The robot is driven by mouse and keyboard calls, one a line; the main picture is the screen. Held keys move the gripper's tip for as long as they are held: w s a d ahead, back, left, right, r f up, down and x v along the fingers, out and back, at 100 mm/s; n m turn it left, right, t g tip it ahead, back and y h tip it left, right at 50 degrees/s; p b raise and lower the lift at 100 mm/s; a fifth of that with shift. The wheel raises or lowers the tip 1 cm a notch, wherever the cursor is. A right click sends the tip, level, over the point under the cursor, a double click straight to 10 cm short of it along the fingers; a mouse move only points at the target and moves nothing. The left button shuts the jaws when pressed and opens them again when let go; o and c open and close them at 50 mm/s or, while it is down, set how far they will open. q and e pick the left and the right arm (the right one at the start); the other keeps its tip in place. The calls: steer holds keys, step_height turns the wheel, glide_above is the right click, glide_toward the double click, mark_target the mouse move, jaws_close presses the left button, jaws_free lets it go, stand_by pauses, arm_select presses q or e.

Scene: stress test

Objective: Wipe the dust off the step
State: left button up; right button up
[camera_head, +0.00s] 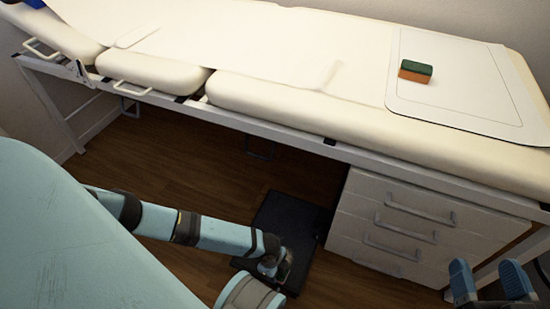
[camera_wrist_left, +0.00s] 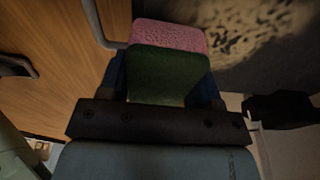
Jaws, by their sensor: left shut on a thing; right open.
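The step (camera_head: 287,216) is a low dark block on the floor beside the drawers, partly covered by my left arm. In the left wrist view the dark step surface (camera_wrist_left: 232,78) carries pale, blotchy dust (camera_wrist_left: 262,28) at the upper right. My left gripper (camera_wrist_left: 165,82) is shut on a sponge (camera_wrist_left: 168,36) with a pink face and a dark green body. Whether the sponge touches the step I cannot tell. My right gripper (camera_head: 491,281) is open and empty at the lower right.
A cream padded couch (camera_head: 285,102) spans the back. On its right end a white mat (camera_head: 470,97) bears an orange and green sponge (camera_head: 415,71). A white drawer unit (camera_head: 420,225) stands right of the step. Wooden floor (camera_head: 185,170) is clear to the left.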

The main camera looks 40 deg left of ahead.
arm_select(q)
steer(key=shift+f+b, duration=0.65)
steer(key=shift+f, duration=0.4)
steer(key=shift+w, duration=0.15)
